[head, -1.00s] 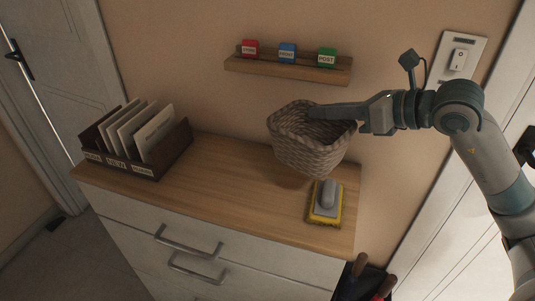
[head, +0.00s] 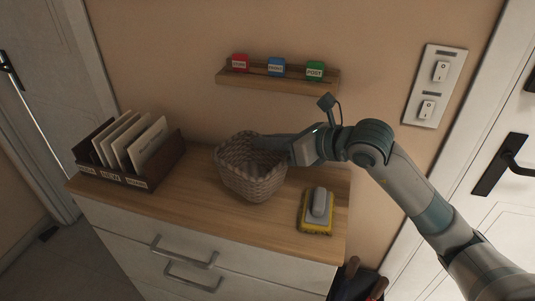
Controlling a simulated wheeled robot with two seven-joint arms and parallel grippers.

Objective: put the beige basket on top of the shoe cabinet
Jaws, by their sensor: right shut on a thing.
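The beige woven basket (head: 250,178) is upright at the middle of the shoe cabinet's wooden top (head: 200,205). It is over the top or resting on it; I cannot tell for sure whether its base touches. My right gripper (head: 268,143) comes in from the right and is shut on the basket's rim at the right side. The fingertips are partly hidden at the basket's rim and inside. The cabinet has white drawers with metal handles. My left gripper is not in view.
A dark wooden letter holder (head: 150,172) with envelopes stands at the left of the top. A yellow and grey brush (head: 317,210) lies right of the basket. A wall shelf (head: 275,82) with red, blue and green blocks hangs above. Light switches (head: 435,85) are on the wall.

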